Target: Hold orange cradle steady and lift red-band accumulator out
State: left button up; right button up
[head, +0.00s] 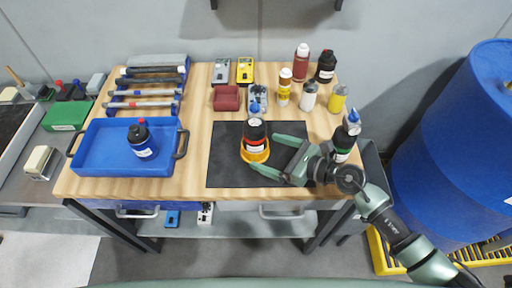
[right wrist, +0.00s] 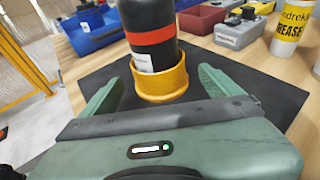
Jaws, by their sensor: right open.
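The orange cradle (head: 256,153) stands on the black mat (head: 225,165) in the middle of the workbench. The red-band accumulator (head: 255,130), a black cylinder with a red band and white label, stands upright in it. In the right wrist view the accumulator (right wrist: 151,45) rises from the ring-shaped cradle (right wrist: 160,82). My right gripper (head: 263,151) comes in from the right, low over the mat. It is open, with one finger on each side of the cradle; the wrist view shows gaps between the fingers and the cradle. My left gripper is not in view.
A blue tray (head: 105,164) at left holds a similar dark bottle (head: 141,140) with a blue band. Several bottles stand at the back right; a dark bottle (head: 345,138) stands close beside my right gripper. A red bin (head: 227,98) lies behind the mat. The mat's left part is clear.

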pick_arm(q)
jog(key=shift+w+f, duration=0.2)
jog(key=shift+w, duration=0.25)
pick_arm(e)
jog(key=shift+x, duration=2.15)
jog(key=shift+c, duration=0.3)
